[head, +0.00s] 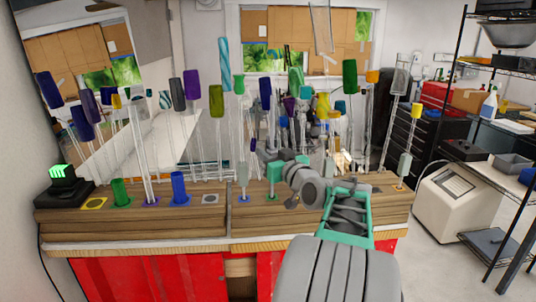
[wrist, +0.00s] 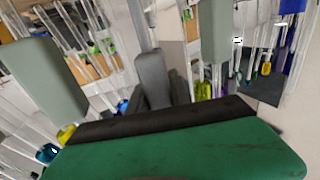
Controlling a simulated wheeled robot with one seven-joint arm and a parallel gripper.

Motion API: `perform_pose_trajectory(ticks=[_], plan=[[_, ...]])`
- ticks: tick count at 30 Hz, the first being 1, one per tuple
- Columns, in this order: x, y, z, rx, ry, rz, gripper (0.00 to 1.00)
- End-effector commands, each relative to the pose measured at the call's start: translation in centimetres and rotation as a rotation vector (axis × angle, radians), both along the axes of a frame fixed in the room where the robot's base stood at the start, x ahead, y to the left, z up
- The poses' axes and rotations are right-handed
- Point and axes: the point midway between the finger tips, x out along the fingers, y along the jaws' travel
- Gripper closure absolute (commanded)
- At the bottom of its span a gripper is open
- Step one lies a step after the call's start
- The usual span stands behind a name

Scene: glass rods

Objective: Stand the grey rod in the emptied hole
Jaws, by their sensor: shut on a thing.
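My gripper (wrist: 152,72) shows in the wrist view as dark grey fingers beyond my green and black housing. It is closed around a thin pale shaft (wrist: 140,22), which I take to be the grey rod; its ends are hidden. In the head view my arm reaches over the right half of the bench, and the fingers are lost among the rods behind it. A grey-marked square (head: 210,199) on the bench top shows no rod standing in it. A yellow-marked square (head: 93,203) at the far left also looks bare.
Many glass rods with coloured ends crowd the wooden bench (head: 150,228). A green block (head: 120,192) and a blue block (head: 179,187) stand on its left half. A black device (head: 64,187) sits at the left end. Shelves and a white machine stand at right.

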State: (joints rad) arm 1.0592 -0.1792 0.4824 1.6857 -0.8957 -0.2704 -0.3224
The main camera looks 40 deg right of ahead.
Motion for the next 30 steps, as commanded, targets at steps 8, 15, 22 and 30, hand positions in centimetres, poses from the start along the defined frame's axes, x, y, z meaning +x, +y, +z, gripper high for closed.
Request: perform_pose_trajectory(ticks=[8,15,22,30], plan=[[-0.1,0.0,-1.6,0.0,-0.001,0.0,1.0],[-0.1,0.0,-2.7,0.0,-0.001,-0.001,1.0],[-0.1,0.0,-3.0,0.0,-0.001,-0.001,1.0],[-0.1,0.0,-2.9,0.0,-0.001,0.0,1.0]])
